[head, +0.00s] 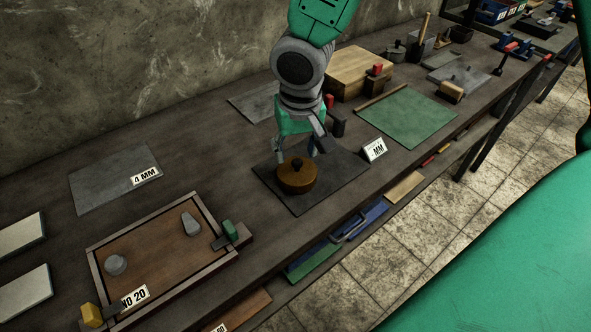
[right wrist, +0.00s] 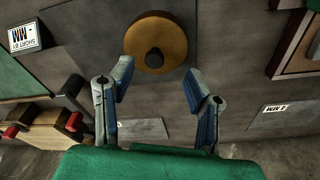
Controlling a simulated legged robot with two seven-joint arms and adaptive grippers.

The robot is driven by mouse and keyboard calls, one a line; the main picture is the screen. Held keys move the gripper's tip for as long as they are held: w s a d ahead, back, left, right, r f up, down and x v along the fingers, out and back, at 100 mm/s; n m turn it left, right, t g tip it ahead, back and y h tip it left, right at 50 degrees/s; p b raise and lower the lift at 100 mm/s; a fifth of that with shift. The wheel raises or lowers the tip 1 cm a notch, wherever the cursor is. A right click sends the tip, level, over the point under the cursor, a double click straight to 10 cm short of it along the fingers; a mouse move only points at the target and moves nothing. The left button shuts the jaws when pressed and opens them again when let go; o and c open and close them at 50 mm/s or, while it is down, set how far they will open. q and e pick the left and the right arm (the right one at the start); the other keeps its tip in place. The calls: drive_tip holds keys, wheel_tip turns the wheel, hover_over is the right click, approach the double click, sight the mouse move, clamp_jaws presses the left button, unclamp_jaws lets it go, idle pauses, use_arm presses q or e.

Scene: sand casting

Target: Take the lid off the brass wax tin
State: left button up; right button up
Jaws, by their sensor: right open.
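The brass wax tin (head: 297,179) is a round, low, golden-brown tin standing on a dark square mat (head: 335,178) on the bench. A dark knob (head: 297,163) stands at the middle of its lid, and the lid is on. In the right wrist view the tin (right wrist: 172,48) and its knob (right wrist: 154,57) lie just beyond the fingertips. My right gripper (head: 297,150) is open and empty, pointing down just behind and over the tin. Its two blue-grey fingers (right wrist: 157,75) are spread wide, with the knob between their lines and apart from both. My left gripper is not in view.
A small label card (head: 375,150) stands right of the mat. A wooden-framed tray (head: 165,245) with grey pieces lies at front left. A green mat (head: 407,117) and a wooden block (head: 358,70) lie behind to the right. The wall backs the bench.

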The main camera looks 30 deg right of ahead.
sight(296, 161)
drive_tip(key=f, duration=0.1)
drive_tip(key=w+f, duration=0.1)
drive_tip(key=f, duration=0.1)
drive_tip(key=d+f, duration=0.1)
drive_tip(key=f, duration=0.1)
drive_tip(key=shift+w+d+f, duration=0.1)
drive_tip(key=shift+w, duration=0.1)
drive_tip(key=shift+s, duration=0.1)
clamp_jaws()
